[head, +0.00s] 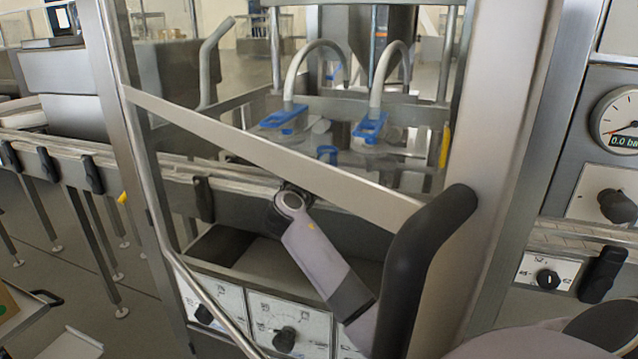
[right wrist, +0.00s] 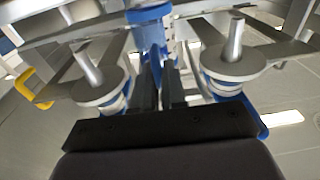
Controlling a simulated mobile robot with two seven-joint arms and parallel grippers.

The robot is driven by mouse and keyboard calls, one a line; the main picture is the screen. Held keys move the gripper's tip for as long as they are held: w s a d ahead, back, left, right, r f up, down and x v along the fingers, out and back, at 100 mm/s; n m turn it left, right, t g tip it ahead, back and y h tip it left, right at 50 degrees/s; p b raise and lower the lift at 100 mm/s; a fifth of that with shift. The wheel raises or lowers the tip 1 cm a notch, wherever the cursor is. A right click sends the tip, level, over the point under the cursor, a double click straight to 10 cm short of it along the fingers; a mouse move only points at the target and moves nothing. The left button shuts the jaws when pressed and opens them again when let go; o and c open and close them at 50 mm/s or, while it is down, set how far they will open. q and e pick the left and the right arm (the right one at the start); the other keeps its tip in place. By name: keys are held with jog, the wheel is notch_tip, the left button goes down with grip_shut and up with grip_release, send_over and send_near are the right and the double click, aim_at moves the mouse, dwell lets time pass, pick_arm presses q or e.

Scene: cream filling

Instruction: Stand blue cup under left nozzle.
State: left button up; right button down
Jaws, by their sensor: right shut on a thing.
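Two filling nozzles with blue collars stand inside the machine in the head view: the left nozzle (head: 285,120) and the right nozzle (head: 370,127). The small blue cup (head: 327,154) shows low between them. In the right wrist view the blue cup (right wrist: 150,16) is at the top middle, at the ends of my right gripper's (right wrist: 163,75) dark fingers. The gripper is shut on it. A round nozzle assembly flanks the fingers on each side there. In the head view my right arm reaches in under the slanted bar, which hides the fingers. My left gripper is not in view.
A slanted metal bar (head: 270,155) crosses in front of the nozzles, and a black handle (head: 425,260) stands at its right end. A conveyor rail (head: 120,160) runs from the left. Control panels with knobs (head: 285,338) sit below; a pressure gauge (head: 620,118) is at right.

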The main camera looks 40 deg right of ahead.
jog(key=shift+f, duration=2.4)
jog(key=shift+f, duration=0.15)
jog(key=c, duration=1.2)
grip_release()
